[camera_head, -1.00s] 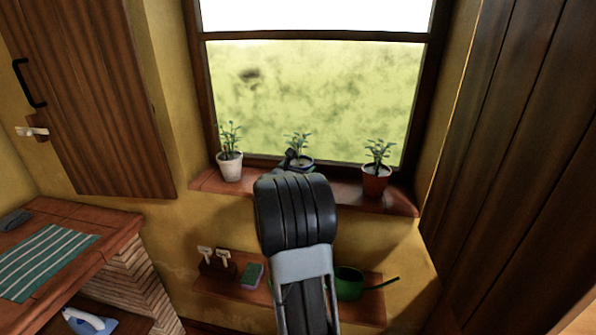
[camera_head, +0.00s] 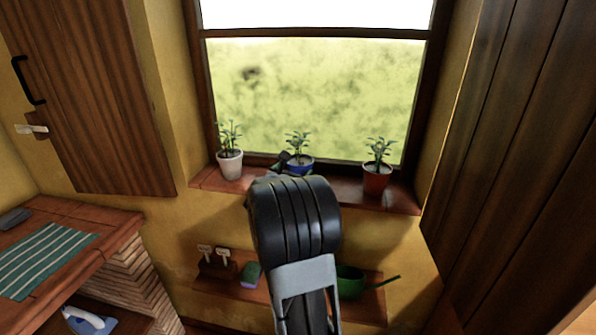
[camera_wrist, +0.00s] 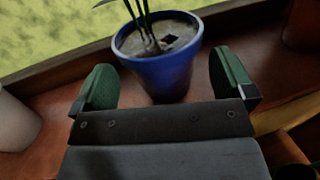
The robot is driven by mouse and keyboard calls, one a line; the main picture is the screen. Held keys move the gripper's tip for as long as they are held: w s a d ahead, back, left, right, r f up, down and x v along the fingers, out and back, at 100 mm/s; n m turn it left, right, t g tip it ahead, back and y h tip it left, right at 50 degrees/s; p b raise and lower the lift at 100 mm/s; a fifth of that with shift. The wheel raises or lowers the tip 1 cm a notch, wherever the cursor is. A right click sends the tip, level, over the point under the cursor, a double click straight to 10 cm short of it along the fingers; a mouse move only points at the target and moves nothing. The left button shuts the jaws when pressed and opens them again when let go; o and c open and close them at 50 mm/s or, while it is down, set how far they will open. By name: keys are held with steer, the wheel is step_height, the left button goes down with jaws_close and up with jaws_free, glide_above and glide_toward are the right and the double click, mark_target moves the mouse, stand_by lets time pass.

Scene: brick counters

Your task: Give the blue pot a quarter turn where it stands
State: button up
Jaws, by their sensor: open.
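The blue pot (camera_head: 300,166) stands upright on the window sill between two other pots, with a green plant in it. In the wrist view the blue pot (camera_wrist: 163,74) sits ahead of my gripper (camera_wrist: 163,85), between the lines of its two green-padded fingers. The fingers are apart, with a gap on each side of the pot, and neither visibly touches it. In the head view my own arm hides most of my gripper (camera_head: 282,160), which shows as a dark shape at the left side of the blue pot.
A white pot (camera_head: 230,165) with a plant stands left on the sill (camera_head: 340,190), a red-brown pot (camera_head: 376,180) right. The window is behind. Below, a shelf (camera_head: 325,297) holds a green watering can (camera_head: 350,282) and a sponge (camera_head: 250,274). A brick counter is at left.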

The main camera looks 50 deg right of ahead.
steer(key=b+v, duration=0.1)
steer(key=v, duration=0.9)
steer(key=shift+a, duration=0.15)
